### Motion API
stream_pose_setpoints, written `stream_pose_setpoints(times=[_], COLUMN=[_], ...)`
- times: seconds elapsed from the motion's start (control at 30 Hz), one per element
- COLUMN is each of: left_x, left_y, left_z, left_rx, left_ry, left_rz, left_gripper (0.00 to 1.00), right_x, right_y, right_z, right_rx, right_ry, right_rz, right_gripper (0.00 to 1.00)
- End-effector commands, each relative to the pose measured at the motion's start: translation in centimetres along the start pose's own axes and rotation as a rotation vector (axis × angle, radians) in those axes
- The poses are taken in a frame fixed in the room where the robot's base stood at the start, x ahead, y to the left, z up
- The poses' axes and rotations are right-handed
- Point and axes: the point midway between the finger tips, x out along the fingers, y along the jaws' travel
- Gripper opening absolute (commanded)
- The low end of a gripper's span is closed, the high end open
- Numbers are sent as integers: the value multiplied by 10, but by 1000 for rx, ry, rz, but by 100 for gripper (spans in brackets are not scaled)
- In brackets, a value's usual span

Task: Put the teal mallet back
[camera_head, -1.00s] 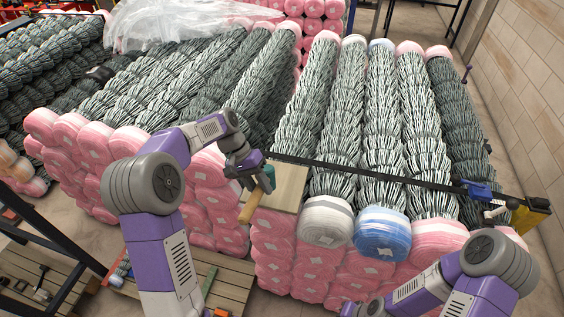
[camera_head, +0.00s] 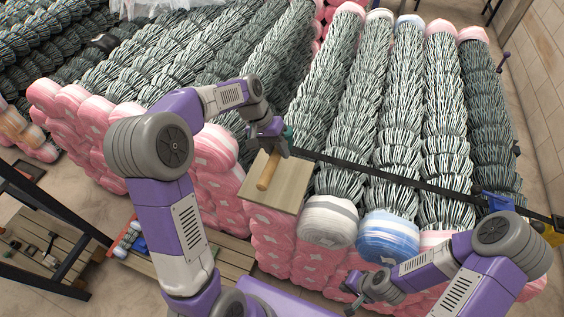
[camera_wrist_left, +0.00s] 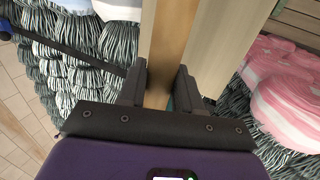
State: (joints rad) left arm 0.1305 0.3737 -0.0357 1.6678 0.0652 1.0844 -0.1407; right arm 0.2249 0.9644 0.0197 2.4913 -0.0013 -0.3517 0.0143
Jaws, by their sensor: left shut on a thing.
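The teal mallet has a light wooden handle (camera_head: 268,172) and a teal head (camera_head: 288,133). My left gripper (camera_head: 274,143) is shut on the mallet near its head, above the far edge of a pale wooden board (camera_head: 292,186). The handle points toward the near side, over the board. I cannot tell whether the mallet touches the board. In the left wrist view, the handle (camera_wrist_left: 172,38) runs between the fingers (camera_wrist_left: 158,90), and a bit of teal shows behind them. My right gripper (camera_head: 353,297) is low, in front of the rolls; its finger opening is too small to judge.
The board lies on stacked pink-wrapped roll ends. Long chainlink rolls (camera_head: 350,120) fill the back. A dark bar (camera_head: 400,180) crosses them beside the board toward a blue tool (camera_head: 497,203) on the right. A wooden pallet (camera_head: 225,262) is on the floor below.

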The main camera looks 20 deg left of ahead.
Motion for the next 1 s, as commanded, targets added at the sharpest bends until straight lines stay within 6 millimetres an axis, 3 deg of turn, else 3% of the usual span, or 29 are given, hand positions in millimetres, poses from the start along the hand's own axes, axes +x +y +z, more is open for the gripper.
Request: stream_pose_setpoints(times=[0.1,0.53,0.83,0.87,1.0], left_x=[21,70,79,79,79], left_y=[-8,-29,-33,-33,-33], left_z=[1,1,1,1,1], left_rx=[-2,-2,-1,-2,-2], left_ry=[-4,-4,-2,-4,-4], left_rz=[1,2,0,0,0], left_gripper=[0,0,0,37,58], right_x=[1,1,1,1,1], right_y=[0,0,0,0,0], right_z=[0,0,0,0,0], right_rx=[0,0,0,0,0], right_ry=[1,1,1,1,1], right_rz=[0,0,0,0,0], right_gripper=[0,0,0,0,0])
